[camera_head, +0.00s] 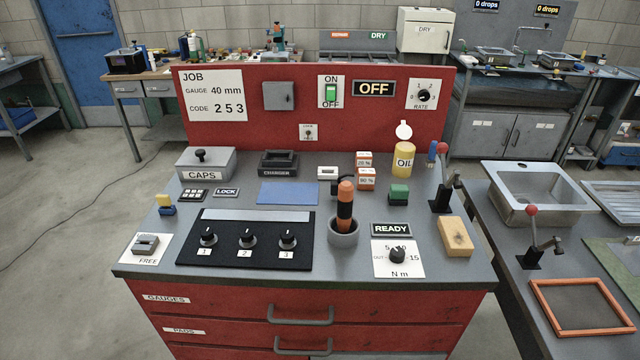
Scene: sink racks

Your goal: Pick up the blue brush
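No object in the head view can be told for certain as a blue brush. A small upright blue object (432,151) stands at the back right, beside a red-knobbed lever. A flat blue pad (288,193) lies mid-bench. Neither of my grippers is in view.
The bench (350,277) carries a black panel with several knobs (246,258), an orange-and-black handled tool in a grey cup (343,236), a yellow oil can (403,161) and a tan block (455,237). A red backboard (230,135) closes the rear. A sink (530,195) is at right.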

